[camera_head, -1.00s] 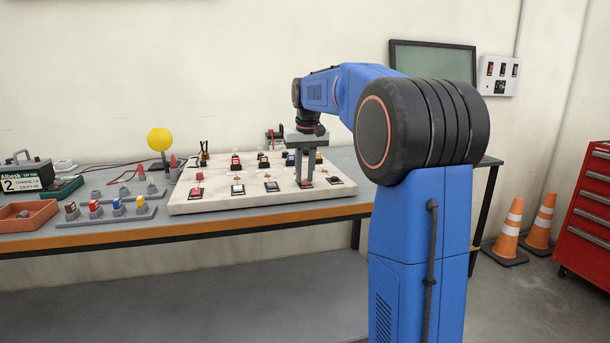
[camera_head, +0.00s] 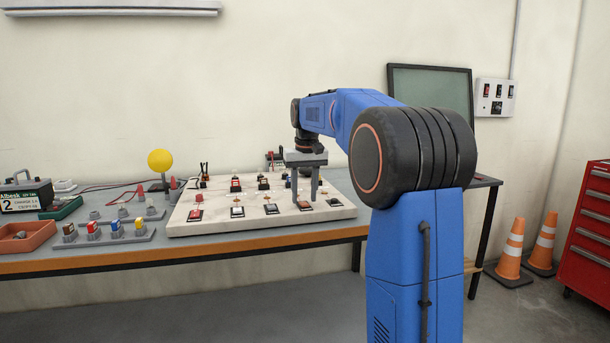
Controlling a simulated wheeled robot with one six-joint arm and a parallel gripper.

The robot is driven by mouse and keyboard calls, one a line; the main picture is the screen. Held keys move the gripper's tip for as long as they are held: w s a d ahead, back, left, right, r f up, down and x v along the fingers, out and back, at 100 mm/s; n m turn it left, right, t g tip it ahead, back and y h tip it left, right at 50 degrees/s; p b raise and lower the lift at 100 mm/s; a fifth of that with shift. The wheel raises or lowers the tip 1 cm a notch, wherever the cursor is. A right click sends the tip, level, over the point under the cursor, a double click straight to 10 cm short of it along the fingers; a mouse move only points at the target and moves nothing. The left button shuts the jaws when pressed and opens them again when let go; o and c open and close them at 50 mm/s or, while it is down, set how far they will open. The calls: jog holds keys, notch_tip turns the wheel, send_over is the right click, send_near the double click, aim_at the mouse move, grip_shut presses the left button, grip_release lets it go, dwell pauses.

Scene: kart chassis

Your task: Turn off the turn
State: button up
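A pale switch board (camera_head: 215,230) lies on the workbench with rows of small switches. The front row has a red switch (camera_head: 195,215) at the left, then several dark-framed ones, among them a white-topped switch (camera_head: 237,212). Labels are too small to read, so I cannot tell which switch is the turn one. My gripper (camera_head: 305,199) points down over the right part of the board. Its two fingers are apart with a gap between them and nothing visible in it. The tips are close to a front-row switch (camera_head: 305,206); I cannot tell whether they touch it.
Left lie a grey strip of coloured switches (camera_head: 106,239), a red tray (camera_head: 25,238) and a battery (camera_head: 25,199). The workbench (camera_head: 200,258) has an orange front edge. Traffic cones (camera_head: 512,250) and a red cabinet (camera_head: 588,230) stand right.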

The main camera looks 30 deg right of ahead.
notch_tip(320, 180, up, 17)
jog(key=s, duration=0.2)
jog(key=shift+a+f, duration=0.15)
jog(key=shift+a, duration=0.15)
jog(key=shift+s+a, duration=0.1)
jog(key=shift+s, duration=0.1)
jog(key=s+a+f+n+t, duration=0.1)
jog(key=s+a+f, duration=0.5)
jog(key=s, duration=0.3)
jog(key=s+a+f+n+t, duration=0.1)
jog(key=s+a+f, duration=0.45)
jog(key=s, duration=0.25)
jog(key=s+a+f, duration=0.3)
jog(key=s+f, duration=0.7)
jog(key=f, duration=0.1)
jog(key=s+a+f+n+t, duration=0.1)
jog(key=s+a+f, duration=0.2)
jog(key=s+f, duration=0.7)
jog(key=shift+f, duration=0.95)
